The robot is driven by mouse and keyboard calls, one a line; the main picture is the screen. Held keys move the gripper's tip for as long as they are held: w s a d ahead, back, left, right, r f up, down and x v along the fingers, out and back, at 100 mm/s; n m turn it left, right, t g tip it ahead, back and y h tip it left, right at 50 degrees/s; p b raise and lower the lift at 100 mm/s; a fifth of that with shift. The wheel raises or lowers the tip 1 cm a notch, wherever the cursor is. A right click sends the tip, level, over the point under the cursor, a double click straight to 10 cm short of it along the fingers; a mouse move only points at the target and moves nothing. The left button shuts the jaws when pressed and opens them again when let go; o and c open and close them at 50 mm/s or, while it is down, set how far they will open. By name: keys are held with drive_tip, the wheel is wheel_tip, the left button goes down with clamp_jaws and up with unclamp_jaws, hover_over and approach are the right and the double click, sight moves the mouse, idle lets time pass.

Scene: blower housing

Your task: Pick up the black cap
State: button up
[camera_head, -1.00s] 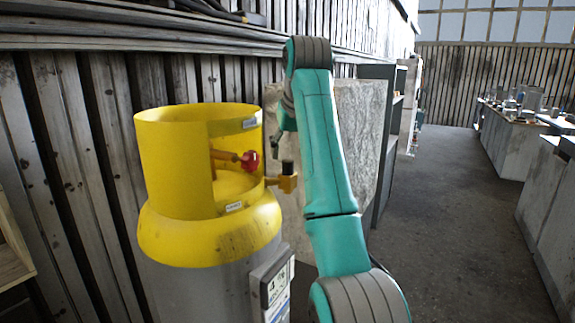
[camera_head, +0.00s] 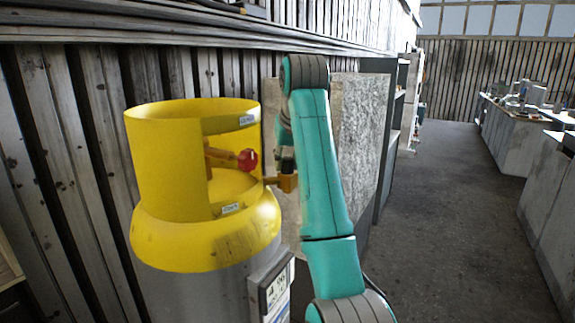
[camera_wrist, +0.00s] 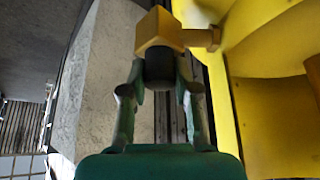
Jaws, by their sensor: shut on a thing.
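The black cap (camera_wrist: 158,68) sits against the brass valve fitting (camera_wrist: 160,33) in the wrist view. My gripper (camera_wrist: 160,82) is shut on the cap, with one finger on each side of it. In the head view the black cap (camera_head: 287,166) stands upright on top of the brass fitting (camera_head: 287,183), at the right side of the yellow collar. My gripper (camera_head: 285,150) comes down on it from above, partly hidden behind my teal arm.
The yellow collar (camera_head: 165,165) of a grey cylinder stands close to my gripper on the left, with a red knob (camera_head: 247,161) inside. A pale rough panel (camera_head: 362,130) stands behind my arm. Open floor (camera_head: 445,220) lies to the right.

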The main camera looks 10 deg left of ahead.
sight(287, 158)
drive_tip(key=shift+r, duration=0.1)
wheel_tip(287, 158, up, 10)
drive_tip(key=shift+f, duration=0.1)
idle(0.6)
